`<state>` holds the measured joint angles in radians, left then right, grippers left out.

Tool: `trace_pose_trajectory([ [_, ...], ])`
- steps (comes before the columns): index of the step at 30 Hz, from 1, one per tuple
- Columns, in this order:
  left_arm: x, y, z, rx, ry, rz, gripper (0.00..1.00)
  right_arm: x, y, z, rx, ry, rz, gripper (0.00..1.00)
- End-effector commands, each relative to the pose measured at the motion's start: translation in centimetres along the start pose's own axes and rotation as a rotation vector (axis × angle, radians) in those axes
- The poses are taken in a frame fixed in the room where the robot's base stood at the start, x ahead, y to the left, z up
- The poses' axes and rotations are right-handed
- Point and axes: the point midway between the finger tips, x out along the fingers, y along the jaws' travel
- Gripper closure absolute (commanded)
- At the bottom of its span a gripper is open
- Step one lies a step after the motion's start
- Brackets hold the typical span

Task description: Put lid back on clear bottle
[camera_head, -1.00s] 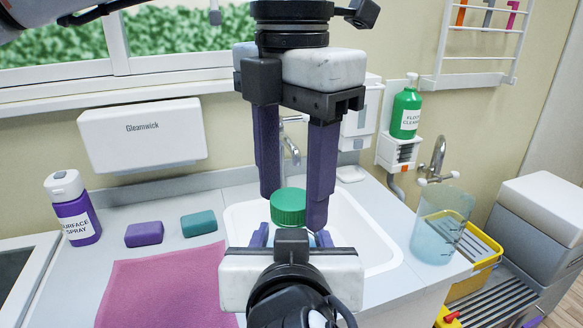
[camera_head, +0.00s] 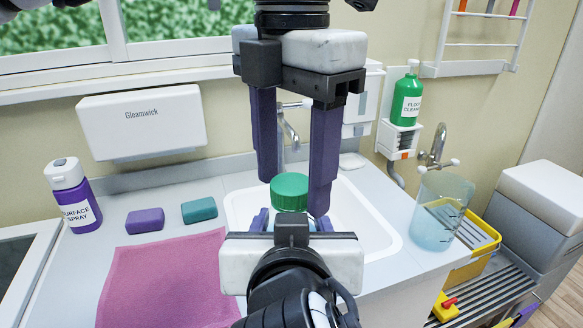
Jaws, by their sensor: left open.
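A round green lid (camera_head: 290,191) shows in the middle of the head view, above the sink. Only a narrow pale strip of the clear bottle (camera_head: 290,216) shows beneath it; my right gripper hides the rest. The lid appears to sit upright on the bottle top. My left gripper (camera_head: 292,196) comes down from above, open, with one purple finger on each side of the lid and a gap at the left finger. My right gripper (camera_head: 290,222) comes from below, its fingers on either side of the bottle; their contact is mostly hidden.
The sink (camera_head: 385,238) lies behind the grippers. A pink cloth (camera_head: 165,280), a purple sponge (camera_head: 145,220), a teal sponge (camera_head: 199,210) and a spray bottle (camera_head: 75,200) lie or stand left. A clear beaker (camera_head: 438,212) stands right, near a yellow crate (camera_head: 480,245).

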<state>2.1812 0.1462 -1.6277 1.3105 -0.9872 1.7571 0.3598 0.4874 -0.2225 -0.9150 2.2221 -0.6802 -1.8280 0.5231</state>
Motion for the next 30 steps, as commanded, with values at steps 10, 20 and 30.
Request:
trace_pose_trajectory([
  [10,-3.1,0.0,0.1,-0.001,-0.005,0.0,0.43,0.0,0.0,-0.1,0.001,0.003,-0.001,1.0],
  [20,-9.7,0.0,0.1,-0.003,0.001,0.003,0.43,0.0,0.0,-0.1,0.001,0.003,-0.001,1.0],
  [30,-12.0,0.0,0.0,-0.002,-0.001,0.001,0.43,0.0,0.0,-0.1,0.001,0.003,-0.001,1.0],
])
